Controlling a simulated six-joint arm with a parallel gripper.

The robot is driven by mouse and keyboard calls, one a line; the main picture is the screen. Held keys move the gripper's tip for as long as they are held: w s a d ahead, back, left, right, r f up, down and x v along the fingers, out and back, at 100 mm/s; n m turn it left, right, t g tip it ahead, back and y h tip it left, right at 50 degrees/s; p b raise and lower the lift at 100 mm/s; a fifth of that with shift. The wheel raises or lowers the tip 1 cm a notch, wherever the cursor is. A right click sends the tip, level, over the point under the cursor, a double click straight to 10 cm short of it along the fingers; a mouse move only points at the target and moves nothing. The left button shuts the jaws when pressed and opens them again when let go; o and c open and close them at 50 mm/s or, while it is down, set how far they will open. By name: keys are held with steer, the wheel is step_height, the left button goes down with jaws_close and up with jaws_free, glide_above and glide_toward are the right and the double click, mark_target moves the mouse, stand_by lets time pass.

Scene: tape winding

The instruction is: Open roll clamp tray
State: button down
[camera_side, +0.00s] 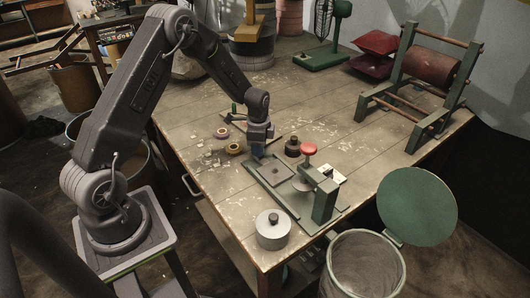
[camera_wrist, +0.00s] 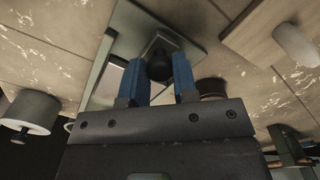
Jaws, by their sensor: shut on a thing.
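A green clamp device (camera_side: 326,202) with a flat base and a red knob (camera_side: 309,149) stands near the table's front edge in the side view. A grey tray plate (camera_side: 274,174) lies on the base. My gripper (camera_side: 259,150) is low over the base's far-left end. In the wrist view, my gripper's blue fingers (camera_wrist: 157,80) are shut on a dark round knob (camera_wrist: 158,62) between them. A grey square plate (camera_wrist: 172,38) shows around and beyond this knob. The fingers hide part of the plate, and the knob's underside cannot be seen.
A lidded metal pot (camera_side: 272,230) stands at the table's front corner. A dark bottle-like thing (camera_side: 292,147) stands just right of my gripper.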

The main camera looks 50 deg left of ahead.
steer(key=c, duration=0.9)
jaws_free()
steer(key=shift+r, duration=0.1)
step_height(320, 180, up, 14)
steer(key=shift+f, duration=0.2)
